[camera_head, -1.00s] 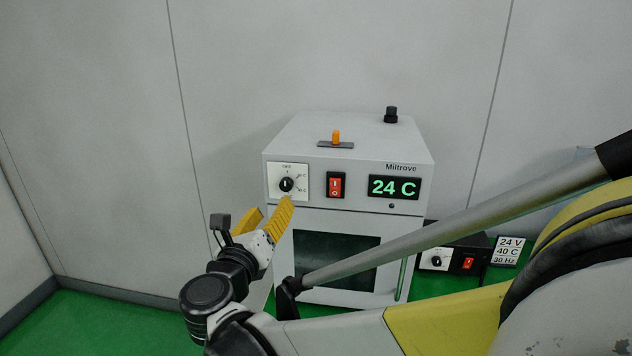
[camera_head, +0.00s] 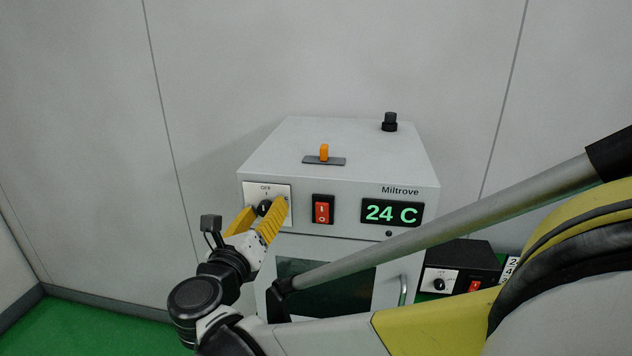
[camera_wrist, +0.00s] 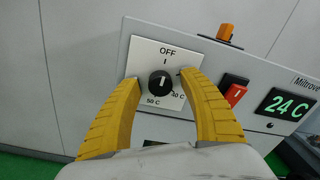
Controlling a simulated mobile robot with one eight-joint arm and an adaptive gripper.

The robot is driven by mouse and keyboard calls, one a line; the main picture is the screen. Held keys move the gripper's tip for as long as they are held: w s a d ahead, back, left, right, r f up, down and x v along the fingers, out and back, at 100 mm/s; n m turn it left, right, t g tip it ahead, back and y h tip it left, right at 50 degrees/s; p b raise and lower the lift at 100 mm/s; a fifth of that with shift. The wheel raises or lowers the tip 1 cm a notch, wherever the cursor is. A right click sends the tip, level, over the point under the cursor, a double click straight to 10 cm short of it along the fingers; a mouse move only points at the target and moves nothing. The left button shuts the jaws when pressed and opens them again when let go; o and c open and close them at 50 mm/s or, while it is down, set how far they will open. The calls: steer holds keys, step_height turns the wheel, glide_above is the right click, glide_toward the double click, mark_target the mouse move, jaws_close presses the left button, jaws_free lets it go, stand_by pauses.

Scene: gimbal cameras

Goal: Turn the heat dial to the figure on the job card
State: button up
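The heat dial (camera_wrist: 160,84) is a black knob on a white plate (camera_wrist: 142,50) marked OFF at the top, 40 C lower right and 50 C at the bottom. Its white line points up towards OFF. In the head view the dial (camera_head: 264,208) is at the oven's upper left. My gripper (camera_wrist: 160,78) is open, its yellow fingers on either side of the dial with gaps to the knob. The gripper (camera_head: 268,206) also shows in the head view. The job card (camera_head: 510,267) is mostly hidden behind my arm.
The oven (camera_head: 345,160) has a red switch (camera_head: 322,209), a green display (camera_head: 392,212) reading 24 C, an orange slider (camera_head: 324,152) and a black knob (camera_head: 389,122) on top. A small black box (camera_head: 462,262) with its own dial stands to the right.

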jaws_close()
steer(key=m, duration=0.9)
steer(key=shift+p, duration=0.3)
steer(key=m, duration=0.7)
steer(key=shift+r, duration=0.1)
steer(key=m, duration=0.6)
steer(key=shift+m+y, duration=0.3)
steer(key=shift+m, duration=0.1)
